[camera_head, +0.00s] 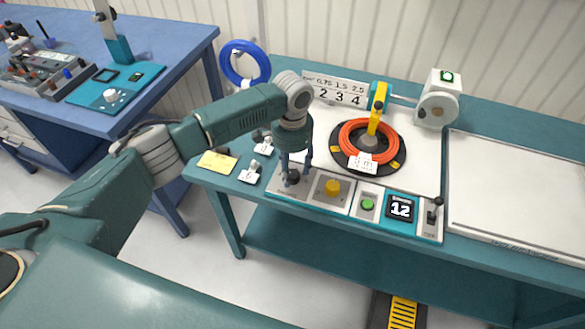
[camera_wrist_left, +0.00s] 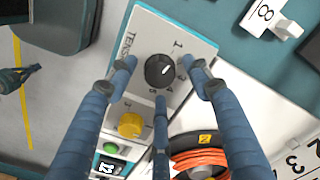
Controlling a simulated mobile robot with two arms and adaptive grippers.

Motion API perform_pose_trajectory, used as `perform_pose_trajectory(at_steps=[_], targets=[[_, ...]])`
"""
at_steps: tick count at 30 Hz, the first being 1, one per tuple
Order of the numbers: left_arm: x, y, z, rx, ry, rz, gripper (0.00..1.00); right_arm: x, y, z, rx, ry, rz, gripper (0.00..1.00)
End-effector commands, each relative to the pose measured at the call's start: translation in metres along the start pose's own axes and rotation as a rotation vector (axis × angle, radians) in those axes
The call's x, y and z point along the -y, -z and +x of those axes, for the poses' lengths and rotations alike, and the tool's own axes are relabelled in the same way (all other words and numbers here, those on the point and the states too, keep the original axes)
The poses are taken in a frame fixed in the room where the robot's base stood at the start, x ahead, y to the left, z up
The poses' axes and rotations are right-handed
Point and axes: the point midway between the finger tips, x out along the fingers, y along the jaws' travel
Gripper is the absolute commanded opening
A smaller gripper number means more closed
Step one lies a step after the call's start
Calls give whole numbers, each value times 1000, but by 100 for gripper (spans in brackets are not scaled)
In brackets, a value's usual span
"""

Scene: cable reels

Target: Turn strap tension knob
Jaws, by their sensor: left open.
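The tension knob (camera_wrist_left: 159,70) is round and black with a white pointer mark. It sits on a light panel (camera_wrist_left: 146,32) with a number scale and a partly hidden label beginning "TENS". My left gripper (camera_wrist_left: 160,78) is open. Its three blue fingers are spread around the knob, with visible gaps beside it; I cannot tell whether any fingertip touches. In the head view my left gripper (camera_head: 293,166) points down over the same knob (camera_head: 292,179), at the left end of the control panel. My right gripper does not show clearly in either view.
A yellow knob (camera_head: 332,187), a green button (camera_head: 367,204), a display reading 12 (camera_head: 401,208) and a black lever (camera_head: 433,214) line the bench front. An orange cable reel (camera_head: 345,135) stands behind. Number tags and a yellow note (camera_head: 217,162) lie to the left.

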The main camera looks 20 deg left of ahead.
Motion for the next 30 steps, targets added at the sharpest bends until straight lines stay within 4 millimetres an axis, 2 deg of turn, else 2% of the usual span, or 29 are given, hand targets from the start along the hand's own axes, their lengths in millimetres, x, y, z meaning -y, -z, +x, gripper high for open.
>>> perform_pose_trajectory(at_steps=[1,5,12,19,30], targets=[[0,0,3,2,0,-1,50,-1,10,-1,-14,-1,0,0],[0,0,9,-1,0,0,50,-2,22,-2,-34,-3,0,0],[0,0,10,-1,1,0,50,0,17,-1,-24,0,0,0],[0,0,10,0,1,0,5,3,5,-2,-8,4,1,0],[0,-1,9,1,0,46,5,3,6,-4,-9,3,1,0]])
